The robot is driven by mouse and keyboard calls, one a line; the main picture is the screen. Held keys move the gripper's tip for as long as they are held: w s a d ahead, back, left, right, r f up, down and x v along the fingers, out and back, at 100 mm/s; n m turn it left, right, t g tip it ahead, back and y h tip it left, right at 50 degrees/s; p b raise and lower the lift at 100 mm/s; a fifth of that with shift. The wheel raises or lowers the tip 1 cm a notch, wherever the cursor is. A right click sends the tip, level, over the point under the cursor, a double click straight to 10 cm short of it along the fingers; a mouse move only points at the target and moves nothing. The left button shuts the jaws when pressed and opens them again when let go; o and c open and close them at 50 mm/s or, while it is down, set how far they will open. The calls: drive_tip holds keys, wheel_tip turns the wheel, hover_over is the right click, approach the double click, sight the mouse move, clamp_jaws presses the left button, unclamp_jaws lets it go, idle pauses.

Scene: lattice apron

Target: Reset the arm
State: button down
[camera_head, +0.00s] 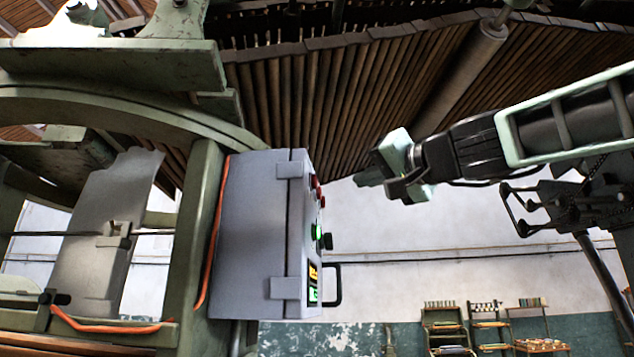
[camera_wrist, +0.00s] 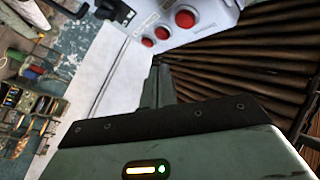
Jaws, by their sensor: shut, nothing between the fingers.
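My gripper (camera_head: 364,177) reaches in from the right in the head view, pale green and black. It hangs in the air to the right of a grey control box (camera_head: 252,235), with a gap between them. In the wrist view my gripper (camera_wrist: 158,85) has its fingers together with nothing between them. Beyond the fingers, the control box's pale face (camera_wrist: 212,22) shows red buttons (camera_wrist: 185,18). In the head view the box's front is seen edge-on, with red buttons (camera_head: 317,187) and a lit green button (camera_head: 317,232).
A green machine frame (camera_head: 196,220) with an orange cable (camera_head: 213,235) stands left of the box. A slatted wooden apron (camera_head: 290,105) slopes overhead. A black handle (camera_head: 333,286) juts from the box. Shelves (camera_head: 443,325) stand far back by the wall. Open air lies below my gripper.

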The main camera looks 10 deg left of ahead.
idle(0.4)
drive_tip(key=s+a+f+n+g+h+b, duration=0.1)
drive_tip(key=s+a+f+g+h, duration=0.15)
drive_tip(key=f, duration=0.95)
drive_tip(key=s+a+f+n+g+h+b, duration=0.1)
drive_tip(key=s+f+g, duration=0.2)
drive_tip(key=f, duration=0.9)
drive_tip(key=s+a+f+n+g+h+b, duration=0.1)
drive_tip(key=s+f+g, duration=0.2)
drive_tip(key=f, duration=0.9)
drive_tip(key=s+d+f+n+g+h, duration=0.1)
drive_tip(key=s+d+f+g+h, duration=0.1)
drive_tip(key=s+d+f, duration=0.3)
drive_tip(key=s+d+f+n+g+h+b, duration=0.1)
drive_tip(key=s+d+f, duration=0.5)
drive_tip(key=f, duration=0.8)
drive_tip(key=s+d+f+n+g+h+b, duration=0.1)
drive_tip(key=s+d+f+g+h, duration=0.2)
drive_tip(key=s+f, duration=0.6)
drive_tip(key=shift+s+d+f+n+h, duration=0.3)
drive_tip(key=shift+s+d+f+h, duration=0.15)
drive_tip(key=shift+d+h, duration=0.7)
drive_tip(key=shift+r, duration=0.1)
